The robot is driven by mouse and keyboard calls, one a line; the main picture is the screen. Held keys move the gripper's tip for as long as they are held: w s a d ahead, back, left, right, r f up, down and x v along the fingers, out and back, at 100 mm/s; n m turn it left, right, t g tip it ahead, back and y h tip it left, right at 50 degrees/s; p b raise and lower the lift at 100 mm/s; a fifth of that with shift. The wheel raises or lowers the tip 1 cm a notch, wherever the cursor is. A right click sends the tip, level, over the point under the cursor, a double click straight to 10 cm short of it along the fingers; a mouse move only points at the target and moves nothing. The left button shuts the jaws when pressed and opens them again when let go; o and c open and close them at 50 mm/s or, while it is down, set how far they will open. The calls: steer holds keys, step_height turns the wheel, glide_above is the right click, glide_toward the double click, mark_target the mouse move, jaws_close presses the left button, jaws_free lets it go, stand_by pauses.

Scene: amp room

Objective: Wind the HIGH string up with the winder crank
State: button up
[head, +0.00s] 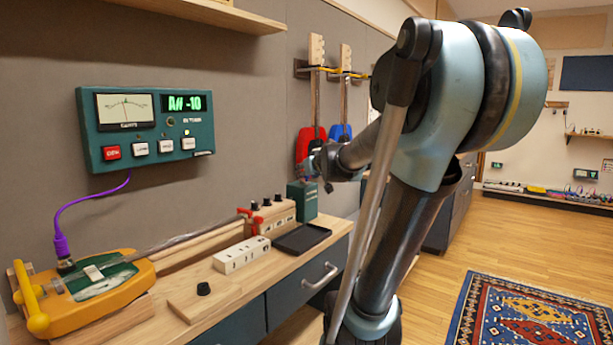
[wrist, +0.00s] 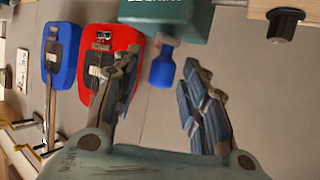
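The yellow-bodied string instrument (head: 105,290) lies along the bench, its wooden neck running to a peg block (head: 275,217) with black pegs. I cannot tell which peg is for the HIGH string. A teal box (head: 303,200) stands beyond the block. In the upside-down wrist view, a blue handle (wrist: 163,66), perhaps the winder crank, projects from this box (wrist: 170,18). My gripper (wrist: 158,95) is open and empty, its fingers apart on either side of the handle's line, short of it. In the head view my gripper (head: 316,163) is small, just above the box.
A teal wall tuner (head: 150,128) shows a green reading ending in -10. A white numbered block (head: 242,254), a black tray (head: 302,239) and a wooden board (head: 203,303) with a black knob lie on the bench. Red (head: 305,148) and blue (head: 340,132) guitars hang behind.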

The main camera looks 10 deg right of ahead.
steer(key=v, duration=1.1)
stand_by(0.3)
steer(key=shift+s, duration=0.2)
